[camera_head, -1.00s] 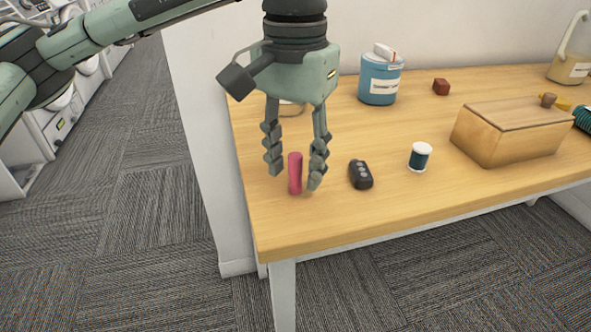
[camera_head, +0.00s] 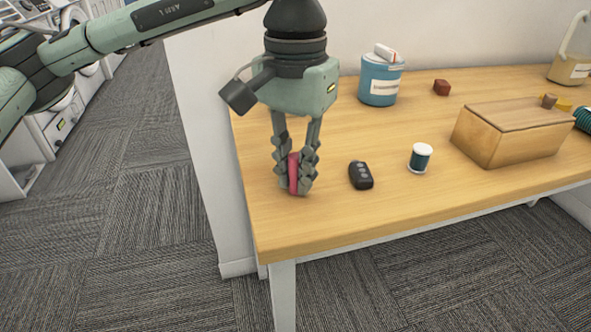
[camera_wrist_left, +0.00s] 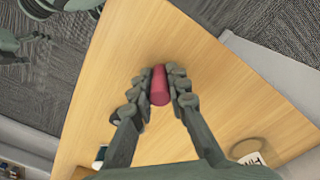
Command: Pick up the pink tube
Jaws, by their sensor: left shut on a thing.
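The pink tube (camera_head: 294,173) stands upright near the left end of the wooden table (camera_head: 330,215). My left gripper (camera_head: 296,184) points down over it and is shut on it, with one finger on each side. In the left wrist view the tube (camera_wrist_left: 160,86) sits between the two fingers (camera_wrist_left: 160,97), which touch its sides. The fingers hide part of the tube in the head view. I cannot tell whether its base is clear of the table. My right gripper is in neither view.
A black key fob (camera_head: 361,175) lies just right of the gripper. A thread spool (camera_head: 420,158) and a wooden box (camera_head: 510,132) stand farther right. The table's front left is bare.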

